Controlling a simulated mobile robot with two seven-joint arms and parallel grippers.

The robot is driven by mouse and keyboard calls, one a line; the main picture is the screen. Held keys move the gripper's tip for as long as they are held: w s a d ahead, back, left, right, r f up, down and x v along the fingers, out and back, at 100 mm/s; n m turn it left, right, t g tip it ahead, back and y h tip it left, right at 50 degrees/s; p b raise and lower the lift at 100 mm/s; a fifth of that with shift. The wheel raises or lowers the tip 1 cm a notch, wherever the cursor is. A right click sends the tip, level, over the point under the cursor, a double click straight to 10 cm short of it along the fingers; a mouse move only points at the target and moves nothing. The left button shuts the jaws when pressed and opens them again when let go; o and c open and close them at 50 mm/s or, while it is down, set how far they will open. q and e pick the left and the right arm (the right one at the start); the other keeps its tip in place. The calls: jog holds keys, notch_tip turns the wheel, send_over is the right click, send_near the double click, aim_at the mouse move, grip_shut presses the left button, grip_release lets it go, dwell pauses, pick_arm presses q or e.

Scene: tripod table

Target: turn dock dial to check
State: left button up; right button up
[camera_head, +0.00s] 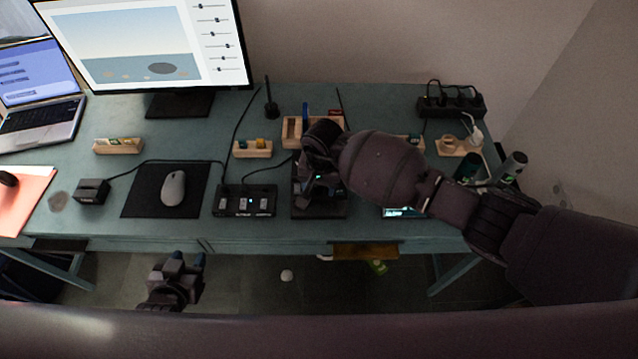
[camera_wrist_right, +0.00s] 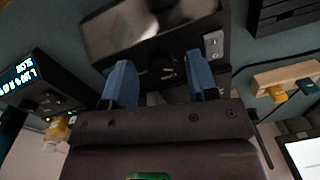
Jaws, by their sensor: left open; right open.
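The dock (camera_wrist_right: 118,32) is a dark box with a glossy top, in the upper middle of the right wrist view. A dark round dial (camera_wrist_right: 162,66) shows on its near side, between my right gripper's (camera_wrist_right: 163,78) blue fingertips. The fingers are open, one on each side of the dial; I cannot tell whether they touch it. The dial's markings are not readable. In the head view, my right gripper (camera_head: 320,180) is over the dock (camera_head: 320,208) and hides most of it and the dial. My left gripper (camera_head: 180,266) is open and empty, below the table's front edge.
A device with a lit display (camera_head: 400,212) stands right of the dock. A black switch box (camera_head: 245,201) is close on the left, with a mouse (camera_head: 173,188) on a dark pad beyond. Wooden holders (camera_head: 252,149) and cables lie behind. A drawer front (camera_head: 365,251) is below.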

jog(key=shift+f, duration=0.1)
jog(key=shift+c, duration=0.4)
jog(key=c, duration=0.8)
jog(key=shift+w+a+m+b, duration=0.2)
jog(key=shift+m+b, duration=0.2)
jog(key=shift+b, duration=0.6)
jog(key=shift+c, duration=0.2)
jog(key=shift+s+d+m+b, duration=0.15)
jog(key=shift+m+b, duration=0.25)
jog(key=shift+b, duration=0.25)
pick_arm(q)
jog(key=f, duration=0.4)
jog(key=shift+s, duration=0.25)
jog(key=shift+r, duration=0.1)
pick_arm(e)
jog(key=o, duration=0.9)
jog(key=shift+s, duration=0.1)
